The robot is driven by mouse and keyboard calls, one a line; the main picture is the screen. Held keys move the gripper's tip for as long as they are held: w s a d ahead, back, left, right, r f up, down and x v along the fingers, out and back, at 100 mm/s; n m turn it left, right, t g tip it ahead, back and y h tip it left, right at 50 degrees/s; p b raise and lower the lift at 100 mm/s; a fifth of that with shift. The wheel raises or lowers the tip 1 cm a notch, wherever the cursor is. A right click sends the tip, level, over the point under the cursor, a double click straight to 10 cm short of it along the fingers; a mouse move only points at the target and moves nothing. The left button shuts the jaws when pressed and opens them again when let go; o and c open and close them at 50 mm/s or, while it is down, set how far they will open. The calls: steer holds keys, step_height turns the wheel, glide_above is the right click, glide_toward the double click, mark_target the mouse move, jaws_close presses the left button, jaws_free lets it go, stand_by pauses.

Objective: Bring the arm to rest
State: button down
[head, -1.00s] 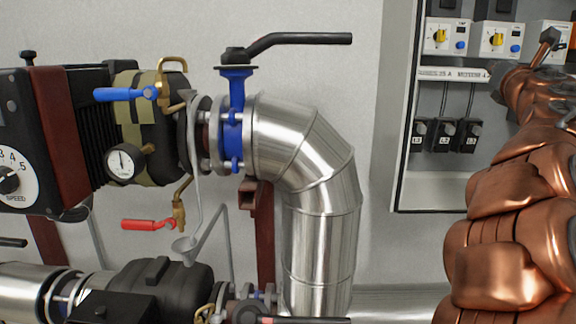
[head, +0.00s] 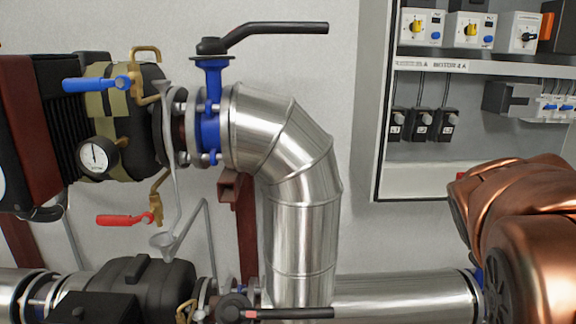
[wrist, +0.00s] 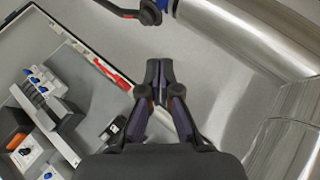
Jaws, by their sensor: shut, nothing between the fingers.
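My arm (head: 520,215) is the copper-coloured body at the lower right of the head view; its end is not visible there. In the wrist view my gripper (wrist: 159,84) points up the picture with its dark fingers together. It is shut and holds nothing. It hangs in free space in front of the grey wall, between the cabinet on the left and the silver pipe on the right. No contact with either shows.
An open electrical cabinet (head: 380,130) with switches and breakers stands at the right. A silver pipe elbow (head: 295,150), a black-handled blue valve (head: 209,105) and a pump with a gauge (head: 97,155) fill the left and middle. A horizontal pipe (head: 405,297) runs below the cabinet.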

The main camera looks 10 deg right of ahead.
steer(key=s+a+f+m+g+y, duration=0.1)
steer(key=s+a+f+g+y, duration=0.2)
steer(key=s+a+f, duration=0.6)
steer(key=s+a+f+g+y, duration=0.4)
steer(key=s+a+f, duration=0.6)
steer(key=s+a, duration=0.3)
steer(key=shift+s+a+m+g, duration=0.2)
steer(key=shift+a+m+g, duration=0.2)
steer(key=shift+a, duration=0.25)
steer(key=c, duration=1.9)
jaws_free()
